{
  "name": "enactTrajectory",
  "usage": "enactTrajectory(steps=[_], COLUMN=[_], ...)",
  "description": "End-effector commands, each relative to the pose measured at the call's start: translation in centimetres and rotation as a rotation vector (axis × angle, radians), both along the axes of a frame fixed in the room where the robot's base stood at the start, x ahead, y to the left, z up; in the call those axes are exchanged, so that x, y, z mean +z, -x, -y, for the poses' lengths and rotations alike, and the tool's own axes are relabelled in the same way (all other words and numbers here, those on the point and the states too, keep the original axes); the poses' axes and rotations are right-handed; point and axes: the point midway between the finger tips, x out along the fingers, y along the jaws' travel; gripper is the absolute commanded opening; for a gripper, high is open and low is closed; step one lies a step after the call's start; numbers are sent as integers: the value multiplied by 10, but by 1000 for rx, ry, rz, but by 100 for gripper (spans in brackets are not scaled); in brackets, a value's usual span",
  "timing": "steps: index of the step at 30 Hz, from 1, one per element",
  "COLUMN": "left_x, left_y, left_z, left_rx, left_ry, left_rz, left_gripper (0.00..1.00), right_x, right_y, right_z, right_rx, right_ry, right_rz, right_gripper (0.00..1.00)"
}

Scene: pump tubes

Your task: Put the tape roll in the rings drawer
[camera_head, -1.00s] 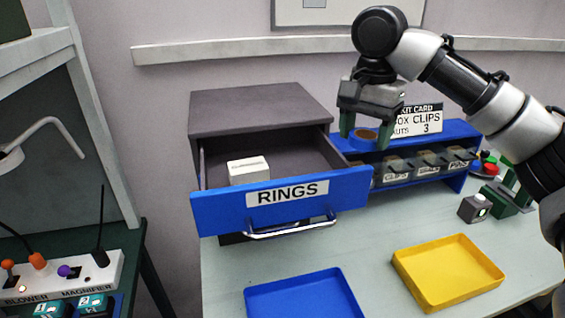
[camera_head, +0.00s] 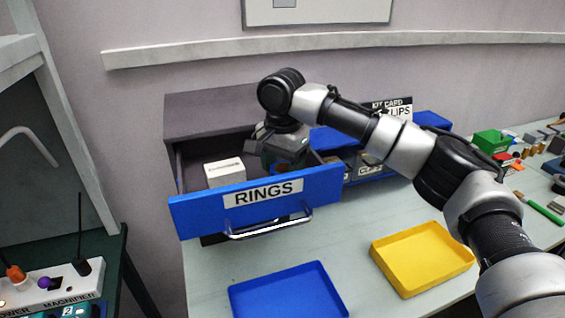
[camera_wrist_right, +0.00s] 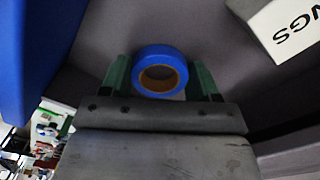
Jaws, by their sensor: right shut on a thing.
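The rings drawer (camera_head: 185,218) is pulled open, with a blue front labelled RINGS. My right gripper (camera_head: 283,165) is down inside the drawer's right part, behind the blue front. In the right wrist view the gripper (camera_wrist_right: 160,78) is shut on the tape roll (camera_wrist_right: 160,54), a blue ring with a brown core, held between the green fingers. The grey drawer interior lies around the roll; I cannot tell whether the roll touches the floor. My left gripper is not in view.
A white box (camera_head: 225,172) stands in the drawer's left part and shows in the right wrist view (camera_wrist_right: 289,28). The blue tray (camera_head: 288,292) and yellow tray (camera_head: 422,262) lie on the table in front. A blue bin rack (camera_head: 366,165) stands right of the drawer.

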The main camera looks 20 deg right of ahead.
Motion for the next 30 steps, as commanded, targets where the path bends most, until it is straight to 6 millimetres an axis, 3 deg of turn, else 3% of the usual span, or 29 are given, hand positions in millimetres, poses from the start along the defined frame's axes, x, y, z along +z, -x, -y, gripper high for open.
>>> enactTrajectory(steps=[9, 10, 15, 25, 30], left_x=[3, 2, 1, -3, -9], left_y=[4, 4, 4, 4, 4], left_z=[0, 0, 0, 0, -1], left_rx=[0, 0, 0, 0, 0], left_ry=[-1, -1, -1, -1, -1], left_rz=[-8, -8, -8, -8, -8], left_gripper=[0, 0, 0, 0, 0], right_x=[-2, -2, -2, 0, 26], right_y=[0, 0, 0, 0, 0], right_z=[0, 0, 0, 0, 0], right_rx=[0, 0, 0, -1, -1], right_ry=[-1, -1, -1, 1, -2], right_rz=[-1, 1, 1, 2, 5], right_gripper=[38, 64, 87, 87, 87])
